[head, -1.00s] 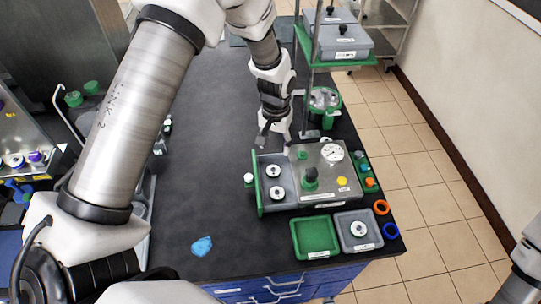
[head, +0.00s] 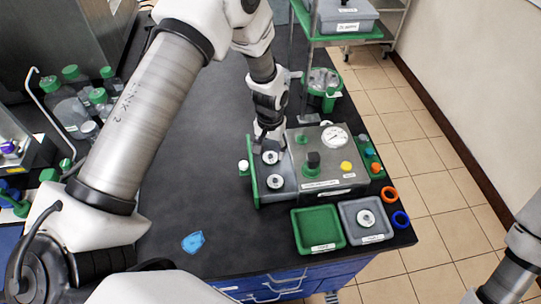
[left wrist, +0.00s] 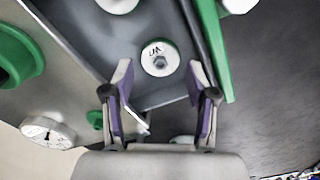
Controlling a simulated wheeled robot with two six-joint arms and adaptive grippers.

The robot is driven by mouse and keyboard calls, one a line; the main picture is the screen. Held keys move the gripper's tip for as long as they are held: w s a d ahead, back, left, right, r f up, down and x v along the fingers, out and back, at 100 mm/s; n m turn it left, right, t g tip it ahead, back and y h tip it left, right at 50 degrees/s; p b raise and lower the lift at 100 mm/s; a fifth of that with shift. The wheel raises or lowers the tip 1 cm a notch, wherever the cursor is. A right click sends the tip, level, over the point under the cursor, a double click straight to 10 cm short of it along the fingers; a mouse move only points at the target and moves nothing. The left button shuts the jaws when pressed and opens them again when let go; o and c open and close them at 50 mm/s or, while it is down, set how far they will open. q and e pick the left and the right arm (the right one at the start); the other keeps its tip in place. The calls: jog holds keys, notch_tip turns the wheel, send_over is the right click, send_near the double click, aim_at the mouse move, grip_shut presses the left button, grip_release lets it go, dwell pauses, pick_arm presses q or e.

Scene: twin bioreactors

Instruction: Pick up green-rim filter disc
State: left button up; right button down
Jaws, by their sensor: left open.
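Two pale round filter discs lie in the grey left bay (head: 284,193) of the device: a far disc (head: 270,157) and a near disc (head: 274,181). My left gripper (head: 268,145) is open and points down at the far disc. In the left wrist view this disc (left wrist: 159,58) has a hex centre and dark marking, and sits between and just beyond the open fingertips. The near disc (left wrist: 117,3) is cut by the top edge. My right gripper is outside the views; only part of my right arm shows.
In front are an empty green tray (head: 301,241) and a grey tray (head: 354,236) holding another disc (head: 366,218). Orange (head: 389,194) and blue rings (head: 401,218) lie at the right edge. The table's left-middle is mostly clear.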

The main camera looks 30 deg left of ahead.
aim_at(270, 155)
pick_arm(q)
notch_tip(270, 155, down, 3)
jog(key=shift+w+r+p, duration=0.1)
jog(key=shift+r+p, duration=0.1)
jog(key=shift+p, duration=0.1)
jog(key=shift+w+a+f, duration=0.1)
jog(key=shift+f, duration=0.25)
jog(key=shift+r, duration=0.15)
jog(key=c, duration=0.5)
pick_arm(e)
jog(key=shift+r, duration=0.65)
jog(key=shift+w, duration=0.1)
